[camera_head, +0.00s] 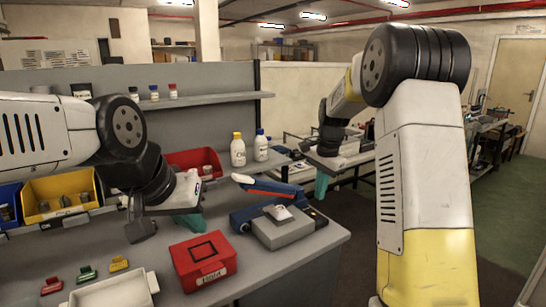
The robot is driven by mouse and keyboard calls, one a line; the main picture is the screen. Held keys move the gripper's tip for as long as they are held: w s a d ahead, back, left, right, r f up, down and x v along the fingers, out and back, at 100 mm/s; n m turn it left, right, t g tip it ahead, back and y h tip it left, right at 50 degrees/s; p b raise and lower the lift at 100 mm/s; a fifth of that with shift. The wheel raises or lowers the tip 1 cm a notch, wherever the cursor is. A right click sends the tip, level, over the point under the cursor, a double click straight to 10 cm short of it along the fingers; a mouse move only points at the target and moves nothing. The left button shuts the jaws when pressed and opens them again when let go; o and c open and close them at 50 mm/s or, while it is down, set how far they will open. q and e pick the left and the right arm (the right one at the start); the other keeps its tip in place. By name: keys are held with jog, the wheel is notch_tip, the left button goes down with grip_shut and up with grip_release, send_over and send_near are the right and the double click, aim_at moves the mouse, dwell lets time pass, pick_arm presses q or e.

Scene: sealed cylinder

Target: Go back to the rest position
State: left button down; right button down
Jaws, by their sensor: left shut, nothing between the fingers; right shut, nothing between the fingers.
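My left arm comes in from the left, bent at a dark joint, with its gripper (190,222) over the grey bench behind the red box. Its teal fingertips point down and are shut, with nothing seen between them. My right arm rises at the right and folds back at its dark elbow. Its gripper (322,184) hangs beyond the bench's right end, teal fingertips down, shut and empty. Both grippers are apart from the bench objects as far as I can tell.
The grey bench (335,238) carries a red box (186,268), a blue-grey device (285,232), a white tray (110,292) and small coloured clips. Yellow (62,188) and red (213,157) bins and white bottles (238,152) stand behind. Open floor lies right.

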jog(key=s+r+n+t+y, duration=0.1)
jog(key=s+r+n, duration=0.2)
jog(key=s+r, duration=0.35)
jog(key=s+r+n+t, duration=0.2)
jog(key=s+r+n, duration=0.15)
jog(key=s, duration=0.65)
jog(key=s+n+t, duration=0.2)
jog(key=s+n, duration=0.3)
jog(key=s, duration=0.8)
jog(key=shift+s+f, duration=0.15)
jog(key=shift+f, duration=0.15)
